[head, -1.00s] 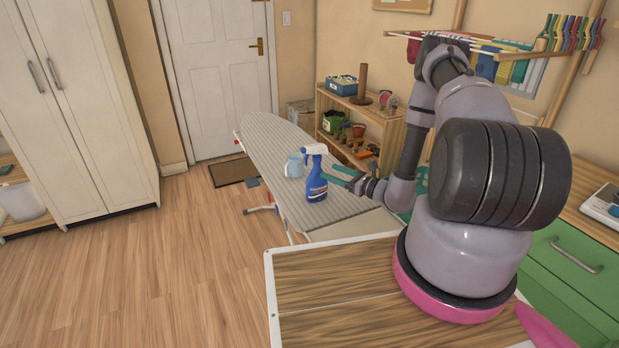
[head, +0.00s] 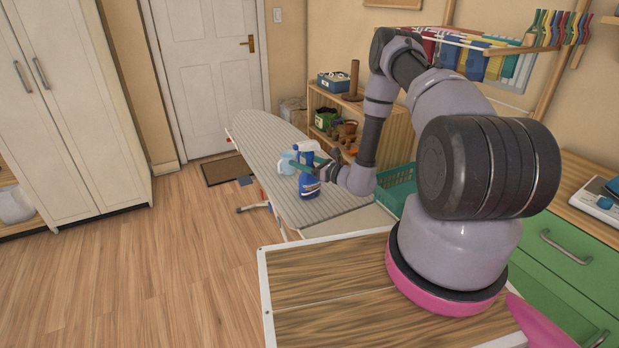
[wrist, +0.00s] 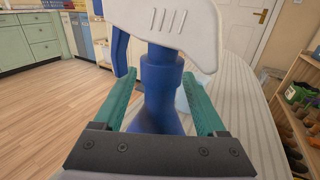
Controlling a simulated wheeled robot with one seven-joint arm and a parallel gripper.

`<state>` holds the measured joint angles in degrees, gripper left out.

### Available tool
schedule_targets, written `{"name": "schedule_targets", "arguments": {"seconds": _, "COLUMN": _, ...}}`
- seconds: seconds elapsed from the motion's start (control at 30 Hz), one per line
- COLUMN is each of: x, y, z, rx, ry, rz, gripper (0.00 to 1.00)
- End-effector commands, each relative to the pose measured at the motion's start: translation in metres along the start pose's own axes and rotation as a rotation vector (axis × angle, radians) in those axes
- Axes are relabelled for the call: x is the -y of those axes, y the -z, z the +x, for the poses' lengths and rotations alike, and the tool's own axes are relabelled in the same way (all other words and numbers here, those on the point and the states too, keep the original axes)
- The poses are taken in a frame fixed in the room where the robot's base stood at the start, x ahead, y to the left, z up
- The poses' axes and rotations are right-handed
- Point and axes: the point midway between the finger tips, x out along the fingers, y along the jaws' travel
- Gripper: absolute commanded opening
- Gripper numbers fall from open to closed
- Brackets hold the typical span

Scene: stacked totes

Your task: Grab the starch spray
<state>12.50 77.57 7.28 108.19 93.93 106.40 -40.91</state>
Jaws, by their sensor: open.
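The starch spray is a blue bottle (head: 308,184) with a white trigger head, standing upright on the grey ironing board (head: 262,128). My gripper (head: 312,165) is at the bottle's upper part, its green fingers level with the neck. In the wrist view the spray's blue neck (wrist: 160,85) stands between the two open green fingers (wrist: 163,100), with visible room beside it. The white head rises above the fingers. The bottle's lower part is hidden behind the gripper body in the wrist view.
A light blue cup-like object (head: 286,163) stands just left of the spray on the board. A green basket (head: 398,186) is right of my forearm. A wooden shelf (head: 372,125) with pots stands behind the board. The floor at left is clear.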

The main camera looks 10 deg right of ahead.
Motion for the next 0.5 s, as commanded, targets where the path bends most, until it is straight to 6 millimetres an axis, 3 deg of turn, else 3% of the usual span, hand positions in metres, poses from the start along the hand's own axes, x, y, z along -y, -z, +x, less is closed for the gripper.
{"name": "schedule_targets", "arguments": {"seconds": 0.03, "x": 0.0, "y": -0.0001, "z": -0.0001, "rx": 0.0, "ry": 0.0, "rz": 0.0, "gripper": 0.7}}
{"name": "schedule_targets", "arguments": {"seconds": 0.2, "x": 0.0, "y": -0.0001, "z": -0.0003, "rx": 0.0, "ry": 0.0, "rz": 0.0, "gripper": 0.05}}
{"name": "schedule_targets", "arguments": {"seconds": 0.23, "x": 0.0, "y": -0.0001, "z": -0.0003, "rx": 0.0, "ry": 0.0, "rz": 0.0, "gripper": 0.0}}
{"name": "schedule_targets", "arguments": {"seconds": 0.5, "x": -0.0001, "y": 0.0, "z": -0.0004, "rx": 0.0, "ry": 0.0, "rz": 0.0, "gripper": 0.0}}
